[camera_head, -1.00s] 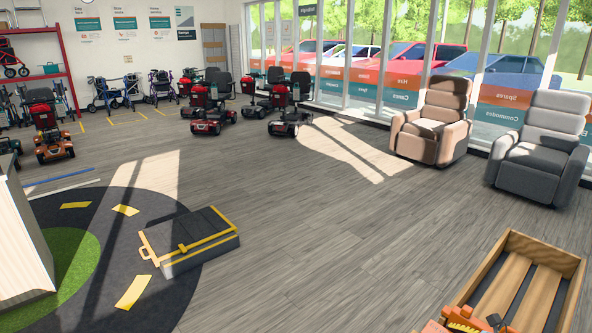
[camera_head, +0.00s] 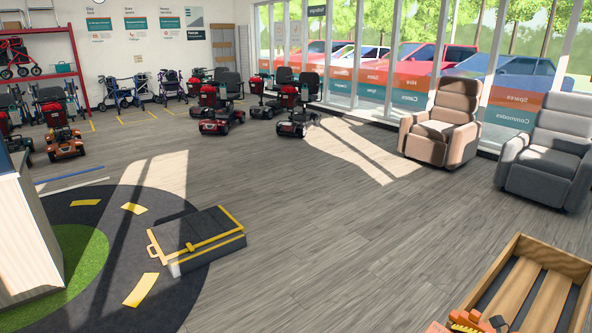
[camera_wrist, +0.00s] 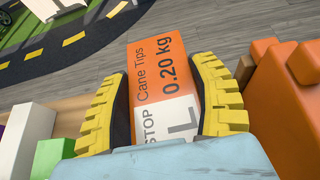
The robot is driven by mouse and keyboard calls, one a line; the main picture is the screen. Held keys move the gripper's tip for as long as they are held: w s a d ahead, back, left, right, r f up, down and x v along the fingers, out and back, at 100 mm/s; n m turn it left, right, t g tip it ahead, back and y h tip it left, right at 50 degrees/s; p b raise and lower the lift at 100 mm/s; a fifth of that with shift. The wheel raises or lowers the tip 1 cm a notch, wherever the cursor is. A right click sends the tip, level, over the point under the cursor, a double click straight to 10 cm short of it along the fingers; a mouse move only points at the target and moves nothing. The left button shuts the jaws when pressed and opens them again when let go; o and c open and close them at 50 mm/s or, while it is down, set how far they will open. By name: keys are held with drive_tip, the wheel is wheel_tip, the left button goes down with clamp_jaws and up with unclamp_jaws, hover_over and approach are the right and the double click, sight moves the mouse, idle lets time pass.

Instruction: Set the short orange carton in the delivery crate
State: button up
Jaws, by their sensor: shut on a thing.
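The short orange carton (camera_wrist: 162,62) is in the wrist view, with dark text "Cane Tips 0.20 kg" and a white label part. My gripper (camera_wrist: 165,98) is shut on it, with a yellow-ridged dark finger along each side. The carton's lower end is hidden by the pale blue part in front. In the head view, a wooden crate (camera_head: 560,258) with a slatted floor stands at the lower right; its visible floor is bare. Orange and dark parts (camera_head: 468,319) show at the bottom edge beside it, cut off by the frame. I cannot tell whether this crate is the delivery crate.
In the wrist view, a white block (camera_wrist: 27,130), a green block (camera_wrist: 50,157) and a large orange object (camera_wrist: 285,95) flank my gripper. A dark case (camera_head: 200,238) lies on the floor. Armchairs (camera_head: 440,130) stand right. The middle floor is clear.

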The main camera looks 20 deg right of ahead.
sight(430, 331)
drive_tip(key=shift+w+a, duration=0.1)
drive_tip(key=shift+w+a, duration=0.2)
drive_tip(key=shift+w+r, duration=0.2)
drive_tip(key=shift+w, duration=0.1)
idle(0.4)
drive_tip(key=shift+w+a+f, duration=0.2)
drive_tip(key=shift+w+a, duration=0.15)
idle(0.3)
drive_tip(key=shift+w+a+r, duration=0.1)
drive_tip(key=shift+w+a, duration=0.05)
drive_tip(key=shift+w, duration=0.1)
drive_tip(key=shift+w+a, duration=0.45)
drive_tip(key=shift+w, duration=0.25)
drive_tip(key=shift+a, duration=0.1)
drive_tip(key=shift+w, duration=0.1)
